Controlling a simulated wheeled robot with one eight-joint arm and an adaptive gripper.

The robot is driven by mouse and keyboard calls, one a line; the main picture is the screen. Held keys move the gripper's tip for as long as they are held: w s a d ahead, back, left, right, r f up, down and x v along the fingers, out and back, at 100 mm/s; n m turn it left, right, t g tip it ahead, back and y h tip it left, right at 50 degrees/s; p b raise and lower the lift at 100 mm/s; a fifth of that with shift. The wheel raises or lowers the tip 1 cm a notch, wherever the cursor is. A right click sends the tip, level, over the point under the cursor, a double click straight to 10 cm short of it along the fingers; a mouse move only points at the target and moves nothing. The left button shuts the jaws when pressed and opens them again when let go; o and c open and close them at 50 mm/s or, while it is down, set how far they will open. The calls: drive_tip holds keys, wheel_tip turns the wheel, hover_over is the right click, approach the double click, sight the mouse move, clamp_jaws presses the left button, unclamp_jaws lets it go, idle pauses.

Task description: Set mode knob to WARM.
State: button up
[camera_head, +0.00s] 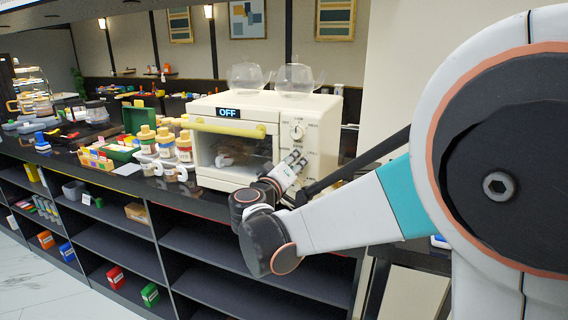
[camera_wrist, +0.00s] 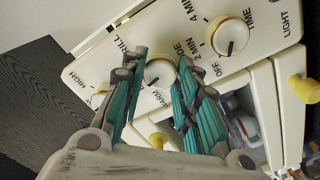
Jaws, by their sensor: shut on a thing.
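The cream oven (camera_head: 270,104) stands on the counter with its door closed and a display (camera_head: 228,113) reading OFF. In the wrist view, my gripper (camera_wrist: 158,68) has its teal fingers on either side of the mode knob (camera_wrist: 158,74), a white round knob, and is shut on it. The WARM label (camera_wrist: 163,98) shows just below that knob; a dark mark on the knob points roughly toward the lower left, though its exact setting is hard to tell. In the head view, my gripper (camera_head: 296,162) is at the control panel and hides the mode knob.
The time knob (camera_wrist: 229,37) is beside my right finger. Another knob (camera_wrist: 97,99) is partly hidden by the left finger. The yellow door handle (camera_head: 228,128) sticks out in front. Bottles (camera_head: 165,143) and white mugs stand left of the oven; clear bowls (camera_head: 246,76) sit on top.

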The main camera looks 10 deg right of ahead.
drive_tip(key=n, duration=0.5)
drive_tip(key=shift+n, duration=0.3)
drive_tip(key=shift+n+p, duration=0.35)
drive_tip(key=shift+n, duration=1.75)
drive_tip(key=o, duration=1.1)
drive_tip(key=shift+c, duration=0.2)
drive_tip(key=shift+a, duration=0.1)
